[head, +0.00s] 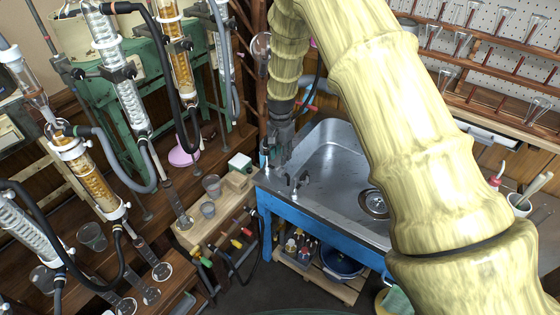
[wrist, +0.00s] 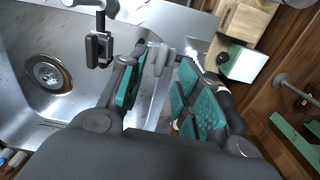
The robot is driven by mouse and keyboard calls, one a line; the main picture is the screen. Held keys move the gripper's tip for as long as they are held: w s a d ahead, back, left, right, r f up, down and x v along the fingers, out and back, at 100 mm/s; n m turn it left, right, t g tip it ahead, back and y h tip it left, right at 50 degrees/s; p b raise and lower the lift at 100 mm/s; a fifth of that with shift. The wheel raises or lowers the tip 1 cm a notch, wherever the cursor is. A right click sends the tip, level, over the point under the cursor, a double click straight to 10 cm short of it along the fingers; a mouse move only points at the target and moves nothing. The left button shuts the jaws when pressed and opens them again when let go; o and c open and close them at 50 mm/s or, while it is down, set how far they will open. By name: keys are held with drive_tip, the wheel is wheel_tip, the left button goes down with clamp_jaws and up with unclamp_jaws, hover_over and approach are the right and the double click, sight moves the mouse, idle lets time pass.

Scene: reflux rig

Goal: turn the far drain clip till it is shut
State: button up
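A second, dark clip-like fitting (wrist: 100,46) is outside the fingers, to the left. In the head view, small dark fittings (head: 292,183) show on the rim just below my gripper; the far clip is not clearly visible there.
The steel sink (head: 335,155) on a blue frame (head: 300,226) lies to the right. A wooden block (head: 236,184) and a green-and-white box (head: 240,162) stand close on the left. Glass columns and hoses (head: 125,95) crowd the left side.

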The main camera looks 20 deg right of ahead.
wheel_tip(320, 180, up, 8)
drive_tip(key=shift+f, duration=0.2)
idle(0.5)
